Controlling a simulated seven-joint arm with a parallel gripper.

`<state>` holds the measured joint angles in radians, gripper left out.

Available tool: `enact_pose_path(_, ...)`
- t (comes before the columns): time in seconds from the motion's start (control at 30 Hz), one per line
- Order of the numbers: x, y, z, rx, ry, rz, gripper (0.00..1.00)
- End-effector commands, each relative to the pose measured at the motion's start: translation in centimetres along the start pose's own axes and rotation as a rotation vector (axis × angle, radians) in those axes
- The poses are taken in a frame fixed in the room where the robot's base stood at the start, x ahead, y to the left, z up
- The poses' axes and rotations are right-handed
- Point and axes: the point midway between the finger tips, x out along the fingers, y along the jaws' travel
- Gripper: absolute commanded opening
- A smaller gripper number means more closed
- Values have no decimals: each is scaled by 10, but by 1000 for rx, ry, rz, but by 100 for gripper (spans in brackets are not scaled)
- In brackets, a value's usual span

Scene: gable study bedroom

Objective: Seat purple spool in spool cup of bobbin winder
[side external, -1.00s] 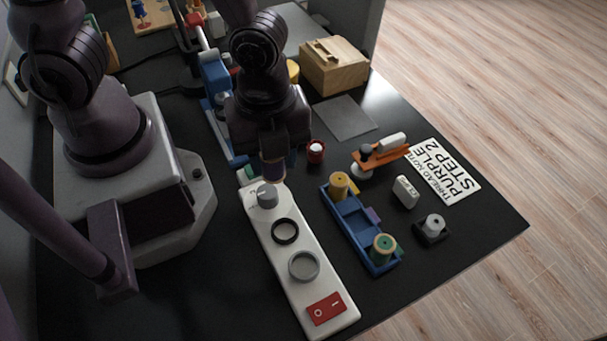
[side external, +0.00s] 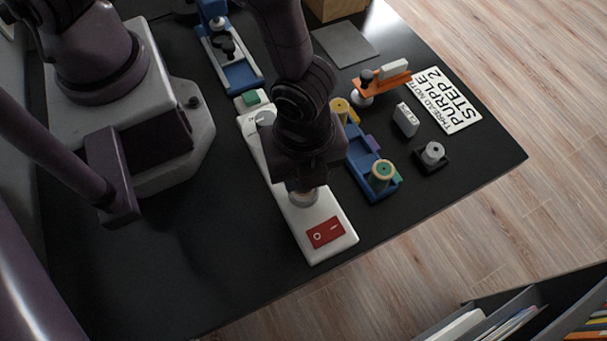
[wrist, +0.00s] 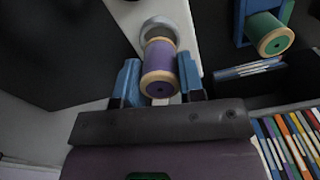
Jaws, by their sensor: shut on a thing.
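The bobbin winder is a long white block (side external: 325,213) with a red switch (side external: 325,232) at its near end. My gripper (side external: 303,184) points down over the winder, just behind the switch, and covers its middle. In the wrist view its blue fingers (wrist: 159,78) are shut on the purple spool (wrist: 159,60), which has pale wooden flanges. A grey ring-shaped cup (wrist: 158,27) shows at the spool's far end. The spool overlaps the ring, and I cannot tell whether its end is inside. In the side view the spool is mostly hidden by my gripper.
A blue tray (side external: 362,160) with a yellow spool (side external: 340,108) and a green spool (side external: 381,175) stands right of the winder. Farther right are a small white block (side external: 406,119), a black holder (side external: 432,160) and a sign (side external: 446,100).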

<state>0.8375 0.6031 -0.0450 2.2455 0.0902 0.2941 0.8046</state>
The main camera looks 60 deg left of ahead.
Motion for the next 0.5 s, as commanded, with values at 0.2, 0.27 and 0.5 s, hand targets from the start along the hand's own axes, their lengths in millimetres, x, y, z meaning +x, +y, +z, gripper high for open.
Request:
enact_pose_path(0.2, 27, 1, 0, 3, -2, 2, 13)
enact_pose_path(0.27, 29, 0, 0, 3, -1, 0, 13)
enact_pose_path(0.5, 29, 0, 0, 2, 0, 0, 13)
